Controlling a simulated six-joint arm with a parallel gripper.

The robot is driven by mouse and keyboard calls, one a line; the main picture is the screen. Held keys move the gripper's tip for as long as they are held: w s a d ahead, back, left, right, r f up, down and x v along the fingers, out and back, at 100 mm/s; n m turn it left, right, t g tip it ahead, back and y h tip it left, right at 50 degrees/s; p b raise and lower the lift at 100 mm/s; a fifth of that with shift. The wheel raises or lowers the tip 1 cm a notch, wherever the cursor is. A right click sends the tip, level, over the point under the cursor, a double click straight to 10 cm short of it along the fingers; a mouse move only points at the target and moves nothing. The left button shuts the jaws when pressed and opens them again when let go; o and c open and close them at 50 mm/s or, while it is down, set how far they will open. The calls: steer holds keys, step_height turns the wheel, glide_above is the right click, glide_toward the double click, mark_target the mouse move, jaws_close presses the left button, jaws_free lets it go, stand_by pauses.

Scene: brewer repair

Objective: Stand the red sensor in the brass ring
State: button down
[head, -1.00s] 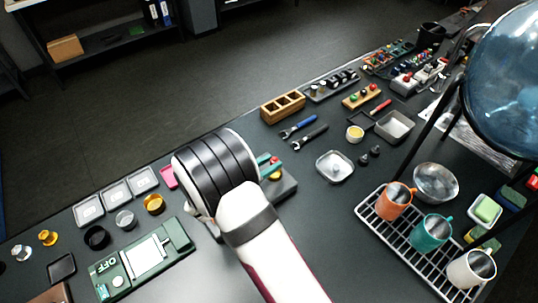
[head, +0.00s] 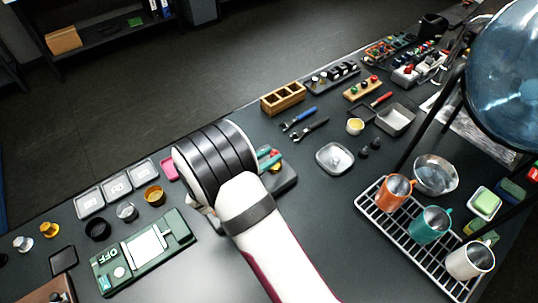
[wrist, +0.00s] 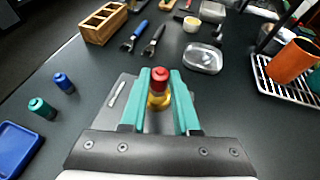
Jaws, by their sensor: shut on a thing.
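My gripper (wrist: 160,80) is shut on the red sensor (wrist: 160,79), with one teal finger on each side of it. In the wrist view the sensor looks upright. A brass-coloured round piece (wrist: 158,101) shows directly below it, over a grey block (wrist: 118,92). I cannot tell whether the two touch. In the head view my wrist hides most of the gripper and the sensor. A brass-coloured ring (head: 154,195) lies to the left of my wrist, near a silver ring (head: 127,212) and a black ring (head: 98,228).
A blue piece (wrist: 64,83) and a green piece (wrist: 41,108) stand left of the grey block. A wooden box (head: 283,98), two wrenches (head: 303,122) and a metal dish (head: 335,158) lie beyond. A mug rack (head: 410,240) stands right. The dark table between is clear.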

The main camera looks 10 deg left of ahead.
steer(key=shift+f, duration=0.1)
stand_by(0.3)
steer(key=shift+f, duration=0.5)
steer(key=shift+f, duration=0.1)
steer(key=shift+f, duration=0.15)
steer(key=shift+f, duration=0.2)
stand_by(0.7)
steer(key=shift+c, duration=0.8)
jaws_free()
